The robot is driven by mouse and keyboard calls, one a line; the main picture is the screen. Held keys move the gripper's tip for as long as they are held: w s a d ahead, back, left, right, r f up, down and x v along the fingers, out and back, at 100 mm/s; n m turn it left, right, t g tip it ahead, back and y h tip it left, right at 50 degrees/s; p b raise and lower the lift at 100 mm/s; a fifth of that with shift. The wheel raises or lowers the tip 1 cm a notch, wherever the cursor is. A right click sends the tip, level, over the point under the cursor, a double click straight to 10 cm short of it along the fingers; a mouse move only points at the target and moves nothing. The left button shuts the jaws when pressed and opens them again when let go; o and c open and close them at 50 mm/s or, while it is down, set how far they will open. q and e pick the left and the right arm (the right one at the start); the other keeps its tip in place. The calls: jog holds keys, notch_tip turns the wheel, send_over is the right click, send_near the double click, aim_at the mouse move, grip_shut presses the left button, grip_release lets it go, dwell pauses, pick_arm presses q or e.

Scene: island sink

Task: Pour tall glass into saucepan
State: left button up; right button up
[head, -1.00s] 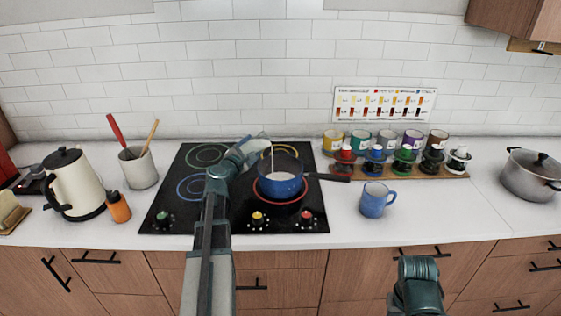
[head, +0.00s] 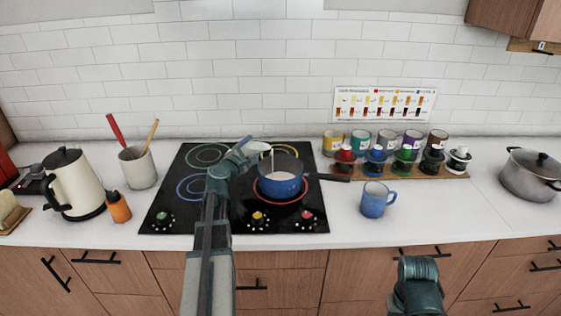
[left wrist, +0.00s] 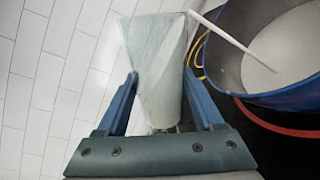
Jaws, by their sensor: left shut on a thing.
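The tall clear glass (left wrist: 155,75) is held between the two fingers of my left gripper (left wrist: 160,105). In the head view the glass (head: 256,147) is tipped toward the right, beside and above the blue saucepan (head: 281,188). A thin whitish stream (left wrist: 225,32) runs from its rim into the saucepan, which also shows in the left wrist view (left wrist: 228,68). Pale liquid (left wrist: 285,50) lies inside the saucepan. The saucepan stands on the front right burner, its dark handle pointing right. My left gripper in the head view (head: 244,152) partly hides the glass. Only part of my right arm shows, without its fingers.
The black cooktop (head: 170,213) lies under the saucepan. A blue mug (head: 375,200) stands to its right, before a rack of colored cups and bottles (head: 400,172). A utensil crock (head: 138,168) and cream kettle (head: 78,185) stand left. Counter front right is clear.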

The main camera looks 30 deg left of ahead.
pick_arm(q)
jog(key=shift+f+m, duration=0.3)
jog(key=shift+m, duration=0.8)
dwell(0.8)
jog(key=shift+w+d+r+m+y+p, duration=0.2)
jog(key=shift+d+r+m+y+p, duration=0.3)
jog(key=shift+d+m, duration=0.3)
dwell(0.5)
jog(key=shift+d+r+m+g+p, duration=0.15)
jog(key=shift+r+m+g+p, duration=0.15)
jog(key=shift+r+m+p, duration=0.4)
dwell(0.5)
